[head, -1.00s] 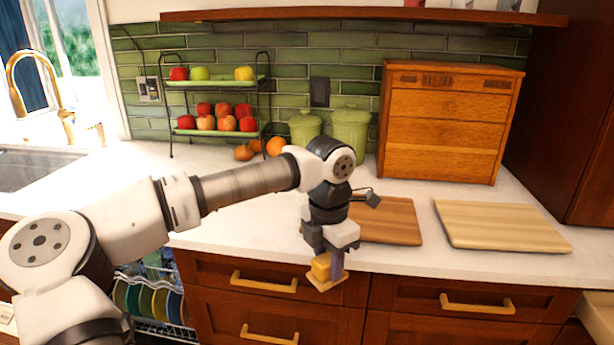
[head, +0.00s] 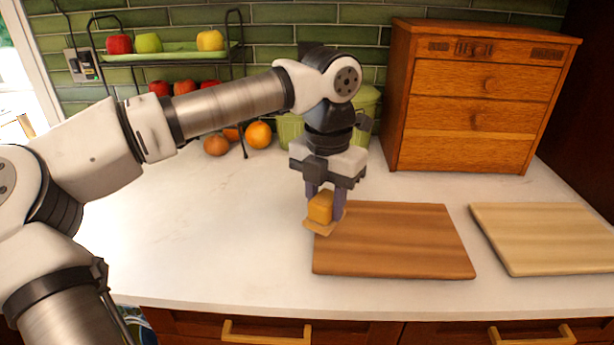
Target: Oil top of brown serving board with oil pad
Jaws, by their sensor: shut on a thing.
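The brown serving board (head: 400,245) lies flat on the white counter, right of centre in the head view. My gripper (head: 325,207) points down at the board's back left corner. It is shut on the oil pad (head: 320,208), a yellow-orange block with a flat tan base. The pad overlaps the board's left edge in the picture. I cannot tell whether its base touches the board or hovers just above it.
A paler board (head: 545,238) lies to the right, with a narrow gap between. A wooden drawer box (head: 480,100) stands behind. Green canisters (head: 290,130), an orange (head: 258,135) and a fruit rack (head: 180,60) are at the back. The counter (head: 200,225) to the left is clear.

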